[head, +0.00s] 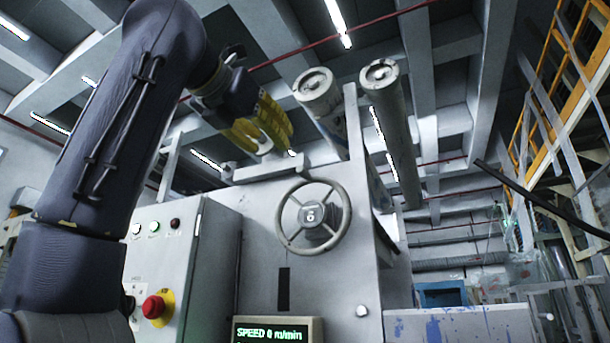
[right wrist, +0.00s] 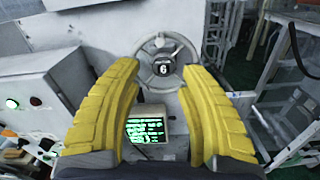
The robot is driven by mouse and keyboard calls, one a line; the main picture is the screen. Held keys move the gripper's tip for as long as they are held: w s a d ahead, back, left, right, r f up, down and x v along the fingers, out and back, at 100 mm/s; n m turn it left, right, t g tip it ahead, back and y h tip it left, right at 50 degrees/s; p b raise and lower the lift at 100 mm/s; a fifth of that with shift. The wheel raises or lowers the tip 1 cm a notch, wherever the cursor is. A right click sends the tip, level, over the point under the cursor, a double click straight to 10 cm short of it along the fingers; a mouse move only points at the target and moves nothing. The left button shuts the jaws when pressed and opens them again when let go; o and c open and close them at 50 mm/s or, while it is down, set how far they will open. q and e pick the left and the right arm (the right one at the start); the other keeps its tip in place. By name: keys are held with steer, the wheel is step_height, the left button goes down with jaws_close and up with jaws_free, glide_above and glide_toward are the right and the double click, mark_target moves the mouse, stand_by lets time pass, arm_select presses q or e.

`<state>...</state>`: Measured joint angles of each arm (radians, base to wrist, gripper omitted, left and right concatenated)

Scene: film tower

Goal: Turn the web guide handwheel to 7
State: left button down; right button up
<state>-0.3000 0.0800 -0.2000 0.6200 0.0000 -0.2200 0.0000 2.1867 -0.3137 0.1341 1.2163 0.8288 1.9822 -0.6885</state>
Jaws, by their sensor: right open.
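The grey handwheel (head: 314,228) with its spokes is on the front of a light grey machine housing in the head view. It also shows in the right wrist view (right wrist: 164,67), where the dark hub counter seems to read 6. In the head view the counter is too small to read surely. My right gripper (head: 278,148) has yellow ribbed fingers and hangs above and left of the wheel. In the right wrist view its fingers are wide apart and empty, with the wheel beyond and between their tips, apart from them. My left gripper is not in view.
A control cabinet (head: 185,262) with lit buttons and a red emergency stop (head: 154,307) stands left of the wheel. A display (head: 277,331) reading SPEED 0 m/min is below it. Two rollers (head: 392,120) rise above right. The space before the wheel looks clear.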

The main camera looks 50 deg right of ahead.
mark_target(305, 179)
steer(key=x, duration=1.6)
steer(key=shift+d, duration=0.1)
steer(key=shift+o, duration=0.3)
jaws_close()
